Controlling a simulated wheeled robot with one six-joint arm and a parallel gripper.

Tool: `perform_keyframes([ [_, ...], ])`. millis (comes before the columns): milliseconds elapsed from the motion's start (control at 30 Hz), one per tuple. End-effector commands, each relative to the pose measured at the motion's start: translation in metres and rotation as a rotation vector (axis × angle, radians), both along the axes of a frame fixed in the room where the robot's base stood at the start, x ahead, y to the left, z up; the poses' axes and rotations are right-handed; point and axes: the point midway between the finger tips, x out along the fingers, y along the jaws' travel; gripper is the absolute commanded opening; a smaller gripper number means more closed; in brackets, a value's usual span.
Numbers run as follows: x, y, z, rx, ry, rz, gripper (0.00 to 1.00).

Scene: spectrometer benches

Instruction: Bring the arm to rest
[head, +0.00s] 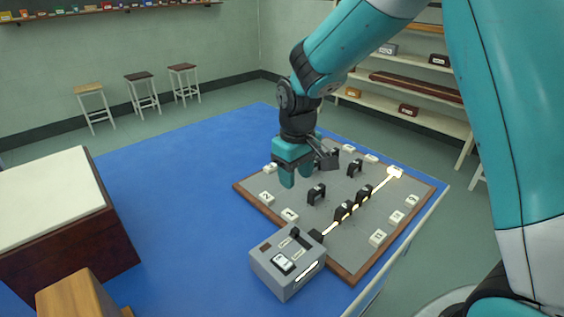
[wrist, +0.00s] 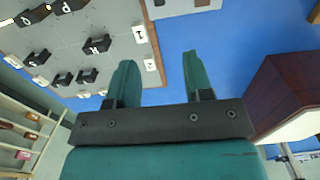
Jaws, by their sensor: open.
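My arm reaches over the blue bench from the upper right in the head view. My gripper (head: 291,176) hangs above the left side of a grey board with a wooden rim (head: 243,191). Its teal fingers point down, are apart and hold nothing. In the wrist view the two fingers of my gripper (wrist: 158,80) also stand apart, with blue bench top between them. Part of the board behind my gripper is hidden in the head view.
Black lettered blocks (head: 316,194) and white labelled blocks (head: 378,238) stand on the board. A grey box (head: 287,265) stands at its near edge, in line with a bright beam. A white-topped brown box (head: 50,190) is at left. Bare blue bench top (head: 180,190) lies between.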

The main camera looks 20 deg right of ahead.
Motion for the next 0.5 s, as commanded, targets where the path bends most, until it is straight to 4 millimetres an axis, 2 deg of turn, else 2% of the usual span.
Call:
perform_keyframes([
  [167, -0.002, 0.001, 0.002, 0.004, -0.003, 0.002, 0.47],
  [267, -0.016, 0.009, 0.018, 0.032, -0.012, 0.018, 0.47],
  [367, -0.05, 0.025, 0.045, 0.093, -0.026, 0.053, 0.47],
  [500, -0.118, 0.049, 0.083, 0.198, -0.042, 0.123, 0.47],
])
